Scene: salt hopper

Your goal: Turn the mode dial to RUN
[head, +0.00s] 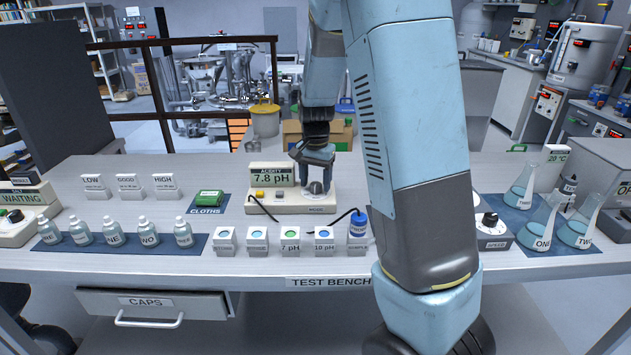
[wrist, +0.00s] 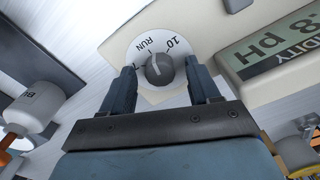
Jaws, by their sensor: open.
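The mode dial (wrist: 160,69) is a dark grey round knob on a white plate marked RUN and 10. It sits on the acidity meter (head: 265,203), a cream box whose screen reads 7.8 pH. In the head view the dial (head: 317,188) is at the meter's right end, partly hidden by my gripper (head: 318,184). In the wrist view my gripper (wrist: 161,70) is open, with one finger on each side of the knob and a visible gap to it. A pale mark shows on the knob, but I cannot tell exactly which label it points to.
A green cloth pack (head: 208,198) lies to the left. Flasks (head: 541,222) stand at the right.

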